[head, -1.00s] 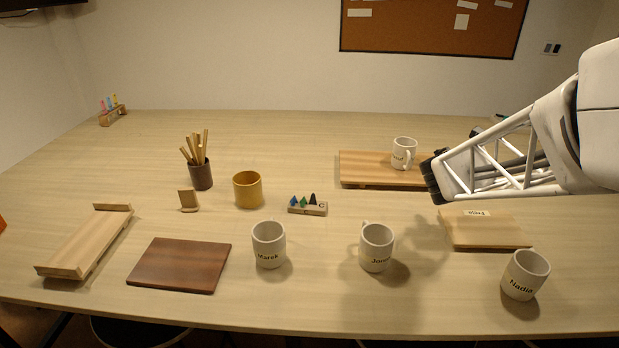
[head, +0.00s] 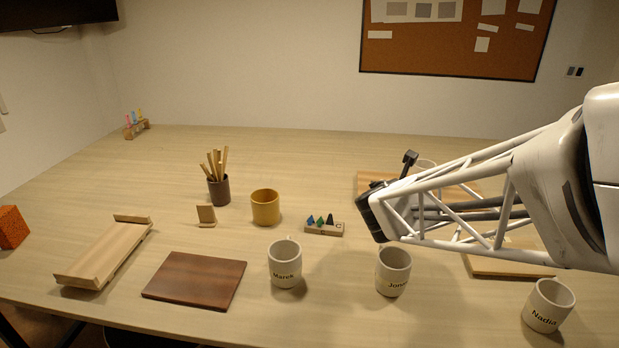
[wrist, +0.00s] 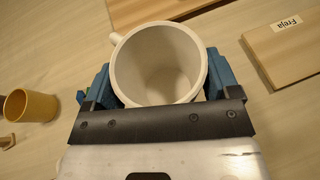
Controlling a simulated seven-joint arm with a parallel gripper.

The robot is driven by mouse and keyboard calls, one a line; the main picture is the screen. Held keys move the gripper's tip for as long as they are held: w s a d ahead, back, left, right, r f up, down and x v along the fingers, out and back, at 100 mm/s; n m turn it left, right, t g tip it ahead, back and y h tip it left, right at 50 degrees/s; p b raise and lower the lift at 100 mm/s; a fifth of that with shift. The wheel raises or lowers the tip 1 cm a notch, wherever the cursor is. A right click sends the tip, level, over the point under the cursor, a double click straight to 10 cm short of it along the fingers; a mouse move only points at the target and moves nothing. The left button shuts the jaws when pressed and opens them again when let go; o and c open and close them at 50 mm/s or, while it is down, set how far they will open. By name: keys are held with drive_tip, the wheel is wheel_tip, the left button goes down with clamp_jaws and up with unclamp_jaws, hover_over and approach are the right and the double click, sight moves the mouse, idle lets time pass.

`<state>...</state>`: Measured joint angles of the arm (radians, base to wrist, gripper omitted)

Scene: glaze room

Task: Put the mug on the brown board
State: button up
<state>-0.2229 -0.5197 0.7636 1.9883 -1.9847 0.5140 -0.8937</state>
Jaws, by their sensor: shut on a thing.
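The brown board (head: 196,281) lies flat and bare at the table's front left in the head view. A white mug marked Jonas (head: 393,272) stands upright on the table, directly below my gripper (head: 381,230). In the wrist view my gripper (wrist: 160,82) has its blue fingers on both sides of a white mug (wrist: 157,55), seen from above, empty, handle to the upper left. Its position and handle match the Jonas mug. The fingers are hidden in the head view. The Marek mug (head: 285,265) stands between the Jonas mug and the brown board.
The Nadia mug (head: 548,306) stands front right. A yellow cup (head: 265,208), a block with coloured cones (head: 324,228) and a stick holder (head: 218,190) stand further back. A pale wooden tray (head: 105,254) lies left.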

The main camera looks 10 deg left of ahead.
drive_tip(key=s+a+n+y, duration=0.2)
drive_tip(key=s+a, duration=0.3)
drive_tip(key=a, duration=0.5)
drive_tip(key=s+a+n+y, duration=0.25)
drive_tip(key=s+a, duration=0.25)
drive_tip(key=a, duration=0.4)
drive_tip(key=s+a+n+y, duration=0.3)
drive_tip(key=s+a+y, duration=0.1)
drive_tip(key=s+a, duration=1.1)
drive_tip(key=f, duration=0.2)
drive_tip(key=d+f, duration=0.1)
drive_tip(key=s+f, duration=0.1)
drive_tip(key=f, duration=0.1)
drive_tip(key=shift+d+f, duration=0.15)
drive_tip(key=shift+f, duration=0.2)
drive_tip(key=w+a+f, duration=0.1)
drive_tip(key=w+a, duration=1)
drive_tip(key=shift+a+f, duration=0.2)
drive_tip(key=shift+f, duration=0.05)
drive_tip(key=shift+w, duration=0.1)
drive_tip(key=shift+f, duration=1.75)
